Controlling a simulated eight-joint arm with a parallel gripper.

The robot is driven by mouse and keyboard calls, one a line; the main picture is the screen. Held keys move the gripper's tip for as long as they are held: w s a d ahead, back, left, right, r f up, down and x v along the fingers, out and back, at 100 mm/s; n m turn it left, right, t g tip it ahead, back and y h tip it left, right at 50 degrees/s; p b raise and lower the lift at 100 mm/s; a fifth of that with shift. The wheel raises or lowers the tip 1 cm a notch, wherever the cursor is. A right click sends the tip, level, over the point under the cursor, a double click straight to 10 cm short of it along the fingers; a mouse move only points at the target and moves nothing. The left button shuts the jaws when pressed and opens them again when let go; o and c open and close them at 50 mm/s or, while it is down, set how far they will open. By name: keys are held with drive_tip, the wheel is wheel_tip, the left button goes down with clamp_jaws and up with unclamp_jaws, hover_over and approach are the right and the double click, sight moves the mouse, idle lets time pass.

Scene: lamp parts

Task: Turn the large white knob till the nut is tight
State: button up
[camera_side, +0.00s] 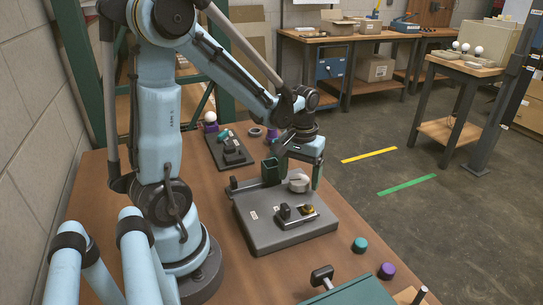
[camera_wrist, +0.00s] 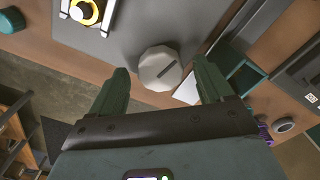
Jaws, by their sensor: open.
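The large white knob (camera_side: 298,180) stands on the back part of a grey box-like fixture (camera_side: 270,240). In the wrist view my gripper (camera_wrist: 161,72) has a visible gap between each finger and the knob, and the knob lies near the fingertips. I cannot make out a separate nut or whether it is tight.
A bracket with a yellow ring (camera_side: 308,210) sits on the fixture's front part; the yellow ring also shows in the wrist view (camera_wrist: 85,11). Teal (camera_side: 360,244) and purple (camera_side: 388,270) knobs stand on the table to the right. A dark tray (camera_side: 228,150) with parts lies behind.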

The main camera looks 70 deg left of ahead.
sight(299, 180)
drive_tip(key=shift+f, duration=0.35)
drive_tip(key=c, duration=1)
drive_tip(key=shift+m, duration=0.8)
drive_tip(key=shift+c, duration=0.2)
drive_tip(key=o, duration=1)
drive_tip(key=shift+o, duration=0.2)
drive_tip(key=shift+r, duration=0.15)
wheel_tip(299, 180, up, 12)
